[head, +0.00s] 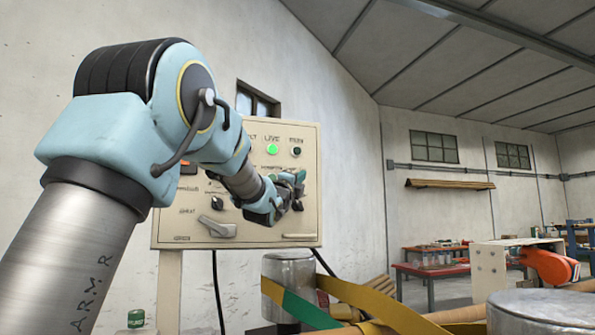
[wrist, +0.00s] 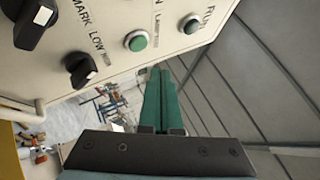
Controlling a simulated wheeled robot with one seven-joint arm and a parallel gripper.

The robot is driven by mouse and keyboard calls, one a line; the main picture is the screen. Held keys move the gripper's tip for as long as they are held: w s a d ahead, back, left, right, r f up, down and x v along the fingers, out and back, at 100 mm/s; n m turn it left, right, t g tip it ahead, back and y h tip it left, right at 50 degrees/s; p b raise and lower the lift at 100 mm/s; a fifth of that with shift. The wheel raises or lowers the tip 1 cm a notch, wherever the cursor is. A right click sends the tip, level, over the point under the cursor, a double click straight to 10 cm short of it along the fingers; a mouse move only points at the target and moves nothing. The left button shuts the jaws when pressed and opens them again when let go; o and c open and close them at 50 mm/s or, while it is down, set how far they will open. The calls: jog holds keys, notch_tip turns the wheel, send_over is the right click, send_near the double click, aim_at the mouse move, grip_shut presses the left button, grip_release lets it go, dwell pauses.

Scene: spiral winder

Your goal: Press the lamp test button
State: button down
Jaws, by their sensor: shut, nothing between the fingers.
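The lamp test button (wrist: 137,41) is a round green button in a pale ring on the cream control panel, with a partly readable "LAMP" label beside it in the wrist view. My gripper (wrist: 160,72) has its green fingers shut together and empty. In the wrist view the fingertips appear just beyond the panel's lower picture edge, beside the button and not over it. I see no contact with the button. In the head view my arm reaches to the panel (head: 168,225), and the wrist and gripper cover part of the controls there, so the button cannot be made out clearly.
A second green button (wrist: 190,24) and black knobs (wrist: 80,68) sit near the lamp test button. A lit green lamp (head: 272,149) shows on the panel's upper part. A metal drum (head: 290,275) and yellow-green straps (head: 385,305) stand below right of the panel.

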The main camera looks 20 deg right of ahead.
jog(key=shift+w+d, duration=0.15)
jog(key=shift+w, duration=1.2)
dwell(1.1)
jog(key=shift+w+b, duration=0.35)
jog(key=shift+w, duration=0.05)
jog(key=shift+w+d, duration=0.1)
jog(key=shift+w, duration=0.3)
dwell(0.5)
jog(key=shift+s+b, duration=0.1)
jog(key=shift+b, duration=0.2)
jog(key=shift+s+b, duration=0.75)
jog(key=shift+b, duration=0.15)
